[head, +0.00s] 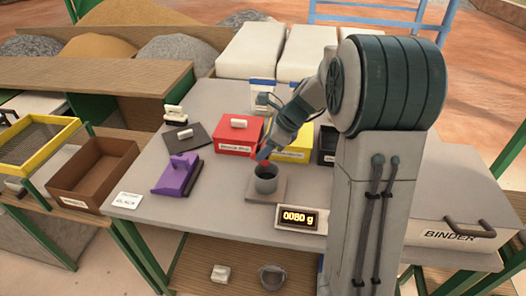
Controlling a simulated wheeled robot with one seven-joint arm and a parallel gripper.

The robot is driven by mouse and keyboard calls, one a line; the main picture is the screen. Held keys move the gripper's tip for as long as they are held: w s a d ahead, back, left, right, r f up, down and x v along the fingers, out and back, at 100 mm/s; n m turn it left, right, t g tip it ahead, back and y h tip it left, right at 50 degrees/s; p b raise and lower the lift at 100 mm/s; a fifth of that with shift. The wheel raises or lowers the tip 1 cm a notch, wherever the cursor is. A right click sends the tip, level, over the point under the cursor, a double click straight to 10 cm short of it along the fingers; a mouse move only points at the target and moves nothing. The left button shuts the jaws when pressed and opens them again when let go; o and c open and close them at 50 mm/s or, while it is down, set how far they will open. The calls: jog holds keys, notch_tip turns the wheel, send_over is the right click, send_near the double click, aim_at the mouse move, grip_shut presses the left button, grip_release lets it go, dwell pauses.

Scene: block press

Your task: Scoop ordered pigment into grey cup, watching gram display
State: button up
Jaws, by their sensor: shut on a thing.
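The grey cup (265,184) stands upright on the square pan (282,193) of the scale. The gram display (298,217) in front of it reads 0080 g. My gripper (266,152) is just above the cup, pointing down, shut on a small tool, probably the scoop, that I can barely make out. A small red patch shows at its tip. Behind it stand a red box (232,146) with a lid handle, a yellow box (303,153) partly behind my arm, and a black box (327,157) mostly hidden. A small white card (127,200) lies at the left; its print is too small to read surely.
A brown tray (93,173) and yellow-framed sieve (40,142) stand further left. A binder box (455,205) is at right. The table's front left is clear.

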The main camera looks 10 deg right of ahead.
jog(key=y+b, duration=0.1)
jog(key=d+y+b, duration=0.1)
jog(key=b, duration=0.1)
jog(key=d+t+y+b, duration=0.1)
jog(key=b, duration=0.1)
jog(key=shift+s+f+y, duration=0.25)
jog(key=shift+s+y, duration=0.15)
jog(key=shift+r+b, duration=0.1)
jog(key=shift+b, duration=0.3)
jog(key=shift+t, duration=0.3)
dwell(0.6)
jog(key=shift+r+g+h+p, duration=0.8)
jog(key=shift+h+p, duration=0.8)
jog(key=shift+p, duration=2.45)
jog(key=shift+r+g+h+p, duration=0.75)
jog(key=shift+h+p, duration=0.85)
jog(key=shift+p, duration=2.5)
jog(key=shift+r+g+h+p, duration=0.55)
jog(key=shift+r+h+p, duration=0.75)
jog(key=shift+p, duration=2.75)
jog(key=shift+f+h, duration=0.3)
jog(key=shift+f, duration=0.05)
